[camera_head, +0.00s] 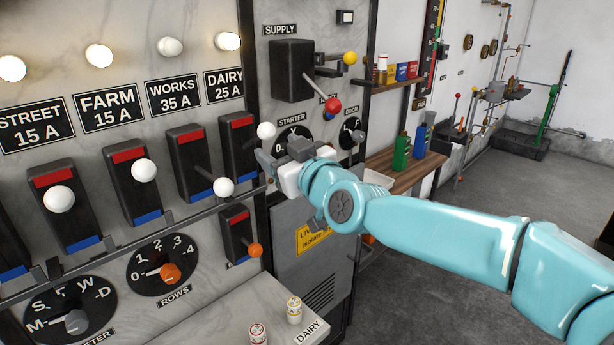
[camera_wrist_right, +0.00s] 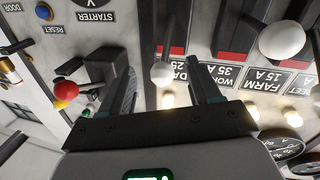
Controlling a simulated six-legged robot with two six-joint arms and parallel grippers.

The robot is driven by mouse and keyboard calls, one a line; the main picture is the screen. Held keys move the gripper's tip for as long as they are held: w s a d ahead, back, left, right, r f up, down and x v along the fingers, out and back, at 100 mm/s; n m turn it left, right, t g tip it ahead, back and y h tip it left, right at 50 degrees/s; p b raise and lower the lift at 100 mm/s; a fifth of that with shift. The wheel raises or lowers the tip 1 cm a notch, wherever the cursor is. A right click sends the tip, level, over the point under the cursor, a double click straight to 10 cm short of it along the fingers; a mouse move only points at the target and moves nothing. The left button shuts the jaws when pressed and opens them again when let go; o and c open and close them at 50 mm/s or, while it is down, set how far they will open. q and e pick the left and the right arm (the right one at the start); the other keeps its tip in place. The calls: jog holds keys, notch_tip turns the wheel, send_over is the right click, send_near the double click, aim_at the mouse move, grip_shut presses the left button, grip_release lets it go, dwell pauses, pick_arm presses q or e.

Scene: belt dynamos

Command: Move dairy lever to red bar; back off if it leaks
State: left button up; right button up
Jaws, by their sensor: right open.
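The dairy lever's white knob (camera_head: 266,131) shows just above my right gripper (camera_head: 283,162). Its black switch body (camera_head: 239,147) sits under the DAIRY 25 A plate (camera_head: 224,85). The red bar (camera_head: 241,122) is at the body's top and a blue bar is low on it. In the picture the knob is near the red bar's height; its exact angle is unclear. In the right wrist view the white knob (camera_wrist_right: 162,73) shows between the open fingers of the gripper (camera_wrist_right: 160,88), with no clear contact. My left gripper is not in view.
The works lever's knob (camera_head: 223,187) sits low, close to the left of my gripper. A supply switch with a red knob (camera_head: 333,105) stands to the right. An orange-knobbed switch (camera_head: 255,250) is below.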

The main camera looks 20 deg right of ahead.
jog(key=s+d, duration=0.1)
jog(key=s, duration=0.9)
jog(key=shift+s+d+b, duration=0.2)
jog(key=shift+d+b, duration=0.05)
jog(key=shift+b, duration=0.1)
jog(key=shift+s, duration=0.1)
